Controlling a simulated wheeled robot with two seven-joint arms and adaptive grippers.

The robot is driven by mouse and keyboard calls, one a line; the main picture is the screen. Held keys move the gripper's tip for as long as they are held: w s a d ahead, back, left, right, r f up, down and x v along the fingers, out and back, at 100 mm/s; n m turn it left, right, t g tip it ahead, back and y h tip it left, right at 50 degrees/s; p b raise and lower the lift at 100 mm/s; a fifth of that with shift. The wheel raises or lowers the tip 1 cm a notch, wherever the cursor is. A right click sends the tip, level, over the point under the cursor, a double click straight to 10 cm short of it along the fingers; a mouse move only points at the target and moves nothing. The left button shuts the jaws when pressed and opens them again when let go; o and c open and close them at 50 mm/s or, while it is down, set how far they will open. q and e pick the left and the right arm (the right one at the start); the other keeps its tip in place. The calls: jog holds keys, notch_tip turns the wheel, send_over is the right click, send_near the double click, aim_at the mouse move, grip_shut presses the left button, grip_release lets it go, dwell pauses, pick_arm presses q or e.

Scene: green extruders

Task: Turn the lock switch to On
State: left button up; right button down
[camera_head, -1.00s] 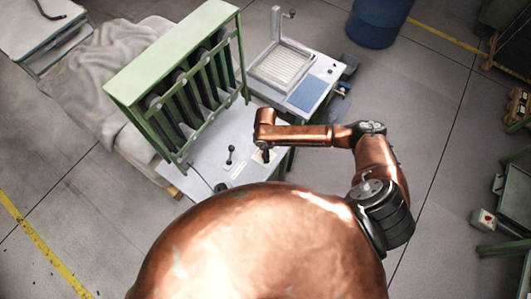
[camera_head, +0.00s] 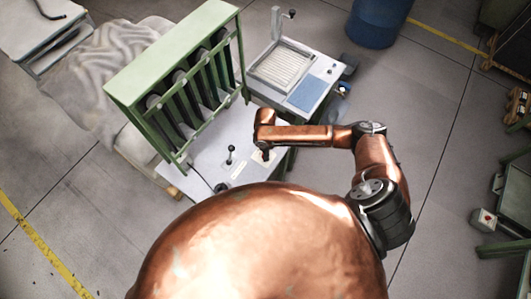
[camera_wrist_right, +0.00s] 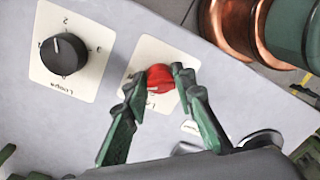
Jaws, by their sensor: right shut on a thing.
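The lock switch is a red rotary knob (camera_wrist_right: 160,78) on a cream label plate (camera_wrist_right: 146,60) in the right wrist view. My right gripper (camera_wrist_right: 156,88) has its green and dark fingers closed around the red knob, one on each side. The plate's lettering is partly hidden by the fingers, so I cannot read which setting the knob points to. In the head view my right gripper (camera_head: 265,156) reaches down to the front right of the grey machine top (camera_head: 206,158). My left gripper is not visible.
A black knob (camera_wrist_right: 63,54) on its own numbered plate sits beside the lock switch. A second machine (camera_head: 290,70) stands behind.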

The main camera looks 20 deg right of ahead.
jog(key=shift+r, duration=0.1)
jog(key=shift+w+n+p, duration=0.1)
jog(key=shift+n+p, duration=0.75)
jog(key=shift+n, duration=0.35)
jog(key=n+p, duration=0.1)
jog(key=n, duration=0.1)
jog(key=shift+r+n, duration=0.1)
jog(key=shift+n, duration=0.2)
jog(key=n+p, duration=0.1)
jog(key=n, duration=0.2)
jog(key=shift+w+a+n, duration=0.1)
jog(key=shift+n, duration=0.2)
jog(key=shift+n+h+p, duration=0.3)
jog(key=shift+n+p, duration=0.25)
jog(key=shift+n, duration=1.05)
jog(key=c, duration=1.6)
grip_release()
